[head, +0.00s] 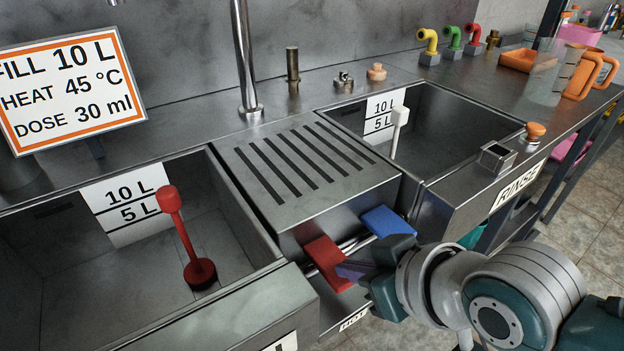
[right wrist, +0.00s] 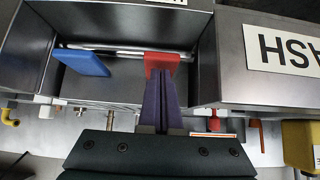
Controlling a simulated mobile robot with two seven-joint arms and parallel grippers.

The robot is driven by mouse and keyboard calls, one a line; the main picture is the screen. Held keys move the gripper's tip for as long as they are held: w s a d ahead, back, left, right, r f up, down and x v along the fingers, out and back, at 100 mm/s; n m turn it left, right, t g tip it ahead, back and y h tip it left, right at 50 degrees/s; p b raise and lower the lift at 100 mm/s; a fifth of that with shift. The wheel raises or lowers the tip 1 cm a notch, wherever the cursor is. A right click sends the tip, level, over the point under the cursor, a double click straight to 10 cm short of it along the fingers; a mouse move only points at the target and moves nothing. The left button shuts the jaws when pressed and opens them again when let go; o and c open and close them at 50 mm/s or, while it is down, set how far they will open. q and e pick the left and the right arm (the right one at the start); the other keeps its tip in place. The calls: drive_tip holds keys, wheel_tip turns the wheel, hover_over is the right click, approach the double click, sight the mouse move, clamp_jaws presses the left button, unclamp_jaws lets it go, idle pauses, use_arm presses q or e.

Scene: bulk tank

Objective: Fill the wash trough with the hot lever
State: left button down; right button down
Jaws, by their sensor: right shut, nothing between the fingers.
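The wash trough (head: 75,270) is at the left in the head view. It has a 10 L / 5 L level plate (head: 126,202) and a red-topped plug (head: 184,235) standing in it. I see no clear water surface in it. The red hot lever (head: 328,264) sits on a bar in front of the middle block, beside the blue lever (head: 388,221). My right gripper (head: 345,272) is shut and empty, with its purple fingertips at the red lever. In the right wrist view the fingertips (right wrist: 161,75) overlap the red lever (right wrist: 162,62); contact is unclear. My left gripper is not in view.
The rinse trough (head: 465,120) with a white-topped plug (head: 397,130) lies right of the slotted block (head: 300,165). A tall spout (head: 243,60) rises behind. A sign (head: 70,90) stands at back left. An orange jug (head: 585,75) stands far right.

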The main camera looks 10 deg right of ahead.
sight(352, 285)
drive_tip(key=shift+f, duration=0.1)
drive_tip(key=shift+s+f+b, duration=0.1)
drive_tip(key=shift+f+b, duration=0.2)
drive_tip(key=shift+b, duration=0.1)
drive_tip(key=f+t+b, duration=0.2)
drive_tip(key=b, duration=0.1)
drive_tip(key=shift+s+d+y, duration=0.15)
drive_tip(key=shift+s+y, duration=0.2)
drive_tip(key=shift+y, duration=0.05)
drive_tip(key=shift+f, duration=0.35)
drive_tip(key=shift+s+d+f, duration=0.1)
drive_tip(key=shift+s+f, duration=0.05)
drive_tip(key=shift+f, duration=0.2)
